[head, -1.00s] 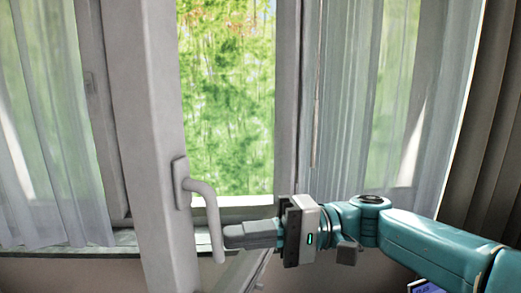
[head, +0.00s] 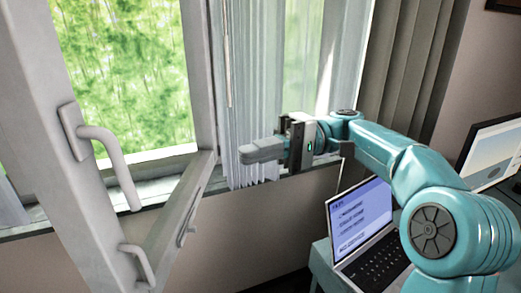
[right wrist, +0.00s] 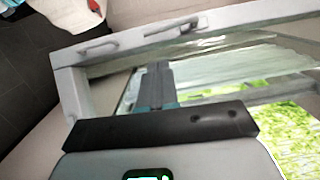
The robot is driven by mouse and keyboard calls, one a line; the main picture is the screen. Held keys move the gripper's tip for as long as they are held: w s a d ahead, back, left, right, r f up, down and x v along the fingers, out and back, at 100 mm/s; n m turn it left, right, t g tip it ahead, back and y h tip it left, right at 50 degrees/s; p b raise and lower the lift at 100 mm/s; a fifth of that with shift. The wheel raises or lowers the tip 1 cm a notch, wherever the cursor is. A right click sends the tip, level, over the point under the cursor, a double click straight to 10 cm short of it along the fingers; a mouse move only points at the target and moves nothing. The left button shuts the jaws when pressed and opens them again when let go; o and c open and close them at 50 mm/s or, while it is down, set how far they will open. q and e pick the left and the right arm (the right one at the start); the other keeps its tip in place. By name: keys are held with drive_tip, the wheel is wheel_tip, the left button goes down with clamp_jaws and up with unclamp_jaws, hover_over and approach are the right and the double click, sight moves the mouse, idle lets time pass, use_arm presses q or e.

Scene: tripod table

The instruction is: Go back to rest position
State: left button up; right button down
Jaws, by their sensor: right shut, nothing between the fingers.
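My right gripper (head: 245,153) is shut and empty in the head view, in front of the white curtain and to the right of the open window sash. It is apart from the window handle (head: 112,165), a grey lever on the sash (head: 45,130) at left. In the right wrist view my gripper's fingers (right wrist: 157,72) are together, and the window frame (right wrist: 220,45) lies beyond them. My left gripper does not show.
A laptop (head: 365,225) stands open on a teal desk (head: 318,262) below my right arm. A monitor (head: 492,150) is at the right edge. A grey curtain (head: 405,70) hangs behind the arm. A second handle (head: 140,262) is low on the window.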

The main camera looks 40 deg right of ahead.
drive_tip(key=shift+d, duration=0.4)
drive_tip(key=w+a+f+m+h, duration=0.2)
drive_tip(key=w+f, duration=0.1)
drive_tip(key=f, duration=0.6)
drive_tip(key=w+a+f+m+h+p, duration=0.1)
drive_tip(key=w+a+f+m+h, duration=0.15)
drive_tip(key=f, duration=0.65)
drive_tip(key=w+a+f+m+h, duration=0.1)
drive_tip(key=w+a+f+m, duration=0.15)
drive_tip(key=f, duration=0.65)
drive_tip(key=s+a+f+n+g+h+p, duration=0.1)
drive_tip(key=s+a+f+h, duration=0.2)
drive_tip(key=f, duration=0.7)
drive_tip(key=s+a+f+g+h, duration=0.1)
drive_tip(key=s+f+h, duration=0.3)
drive_tip(key=f, duration=0.5)
drive_tip(key=s+a+f+n+h, duration=0.1)
drive_tip(key=s+a+f+n, duration=0.1)
drive_tip(key=s+f, duration=0.3)
drive_tip(key=s+a+f+n+p, duration=0.1)
drive_tip(key=s+a+f+n, duration=0.2)
drive_tip(key=s, duration=0.6)
drive_tip(key=shift+a+f+n+h, duration=0.15)
drive_tip(key=shift+f+n+h, duration=0.2)
drive_tip(key=shift+f+n, duration=0.45)
drive_tip(key=shift+f, duration=0.2)
